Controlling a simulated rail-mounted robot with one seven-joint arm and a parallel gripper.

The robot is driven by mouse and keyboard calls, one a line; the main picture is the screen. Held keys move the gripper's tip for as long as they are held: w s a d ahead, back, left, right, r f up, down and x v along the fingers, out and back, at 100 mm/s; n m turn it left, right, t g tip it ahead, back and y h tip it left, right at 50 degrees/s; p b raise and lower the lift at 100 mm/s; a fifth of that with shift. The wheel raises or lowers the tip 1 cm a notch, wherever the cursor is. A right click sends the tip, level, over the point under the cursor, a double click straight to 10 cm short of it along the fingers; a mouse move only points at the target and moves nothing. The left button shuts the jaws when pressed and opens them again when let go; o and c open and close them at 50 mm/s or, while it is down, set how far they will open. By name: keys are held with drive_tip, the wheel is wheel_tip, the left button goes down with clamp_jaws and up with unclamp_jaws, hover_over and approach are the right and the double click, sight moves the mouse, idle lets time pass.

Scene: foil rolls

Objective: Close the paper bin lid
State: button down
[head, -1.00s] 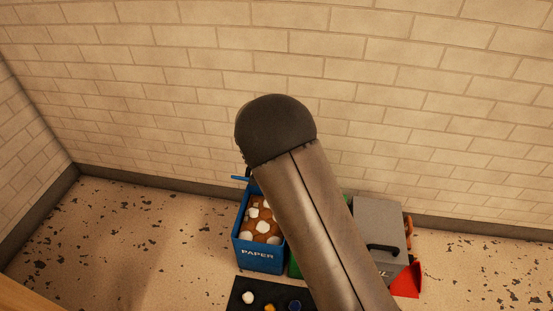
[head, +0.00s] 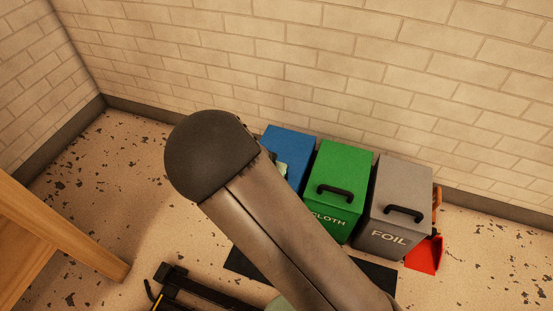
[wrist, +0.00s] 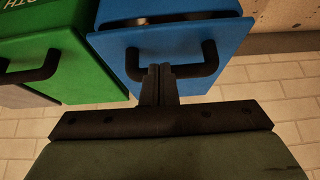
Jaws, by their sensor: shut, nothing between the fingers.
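The blue paper bin (head: 290,145) stands at the left of the bin row in the head view, mostly behind my arm. Its blue lid (wrist: 115,42) lies over the top in the wrist view, with a black handle (wrist: 208,58). A narrow dark gap with pale bits (wrist: 175,18) shows between the lid's edge and the bin's wall, so the lid looks slightly ajar. My gripper (wrist: 159,70) is shut and empty. Its fingertips overlap the middle of the handle in the wrist view; whether they touch it I cannot tell. My arm hides the fingertips in the head view.
The green cloth bin (head: 345,165) and grey foil bin (head: 405,180) stand to the right, lids down. A red object (head: 425,255) is beside the foil bin. A dark mat (head: 375,275) lies in front. A wooden table (head: 60,240) is at left. The wall is behind.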

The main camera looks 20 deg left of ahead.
drive_tip(key=shift+s+f+b, duration=0.2)
drive_tip(key=shift+f, duration=0.55)
drive_tip(key=shift+s+f+b, duration=0.15)
drive_tip(key=shift+s+f, duration=0.05)
drive_tip(key=shift+f, duration=0.55)
drive_tip(key=shift+r, duration=0.1)
wheel_tip(320, 180, up, 5)
drive_tip(key=p, duration=0.4)
drive_tip(key=s+p, duration=0.3)
drive_tip(key=s, duration=0.8)
drive_tip(key=s+d+r+g+p, duration=0.15)
drive_tip(key=d+r+p, duration=0.65)
drive_tip(key=r, duration=0.8)
drive_tip(key=s+d+r+g+y+p, duration=0.1)
drive_tip(key=d+r+g+p, duration=0.1)
drive_tip(key=d+r+p, duration=0.95)
drive_tip(key=s+d+r+g+p, duration=0.1)
drive_tip(key=d+r+g+p, duration=0.35)
drive_tip(key=r, duration=1.45)
drive_tip(key=s+d+r+n+t+p, duration=0.1)
drive_tip(key=s+d+r+p, duration=0.2)
drive_tip(key=r, duration=0.2)
drive_tip(key=s+d+r+t+p, duration=0.1)
drive_tip(key=s+d+r+p, duration=0.1)
drive_tip(key=r, duration=0.4)
drive_tip(key=shift+s+d+n+p, duration=0.4)
drive_tip(key=shift+s+p, duration=0.4)
drive_tip(key=shift+p, duration=0.4)
